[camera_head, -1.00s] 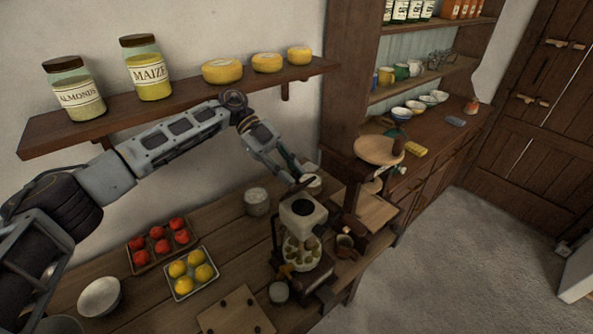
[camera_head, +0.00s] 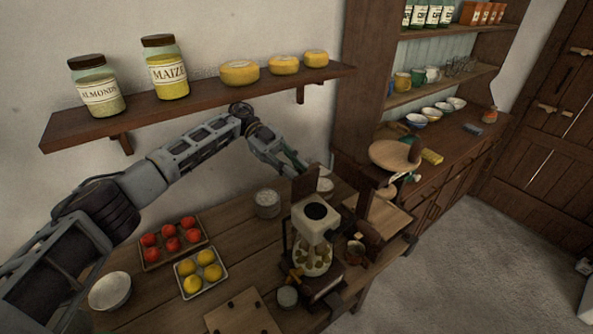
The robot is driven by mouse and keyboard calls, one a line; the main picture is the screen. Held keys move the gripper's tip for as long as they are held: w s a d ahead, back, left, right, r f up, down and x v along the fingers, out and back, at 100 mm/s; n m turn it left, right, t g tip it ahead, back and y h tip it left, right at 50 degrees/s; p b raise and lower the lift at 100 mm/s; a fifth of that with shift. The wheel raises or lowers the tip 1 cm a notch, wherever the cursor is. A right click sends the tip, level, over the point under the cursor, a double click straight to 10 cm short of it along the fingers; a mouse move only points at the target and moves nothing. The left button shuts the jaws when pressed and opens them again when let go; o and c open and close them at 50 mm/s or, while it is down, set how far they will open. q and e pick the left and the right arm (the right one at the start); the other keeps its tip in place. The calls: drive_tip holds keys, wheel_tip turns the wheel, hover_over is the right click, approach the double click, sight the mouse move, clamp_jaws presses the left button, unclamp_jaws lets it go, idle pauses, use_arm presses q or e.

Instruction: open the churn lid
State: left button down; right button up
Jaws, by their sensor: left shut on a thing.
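The churn (camera_head: 312,257) stands on the wooden table. It has a pale block top with a round dark opening and a clear body with yellowish pieces inside. A dark brown panel, which looks like the churn lid (camera_head: 305,187), stands roughly upright at the back of the top. My left gripper (camera_head: 301,168) is behind and above the churn, at this panel, and is shut on it. The fingertips are small and partly hidden by the panel. My right gripper is not in view.
A tray of red fruit (camera_head: 147,265), a tray of yellow fruit (camera_head: 184,293) and a white bowl (camera_head: 110,291) lie to the left. Stacked white dishes (camera_head: 267,204) stand beside the churn. A wall shelf (camera_head: 210,103) with jars is above my arm.

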use_arm(q)
drive_tip(key=shift+a+f, duration=0.15)
drive_tip(key=shift+f, duration=0.4)
drive_tip(key=c, duration=1.6)
unclamp_jaws()
drive_tip(key=o, duration=0.3)
drive_tip(key=shift+w, duration=0.15)
drive_tip(key=shift+r, duration=0.1)
drive_tip(key=shift+r, duration=0.15)
drive_tip(key=shift+r, duration=0.1)
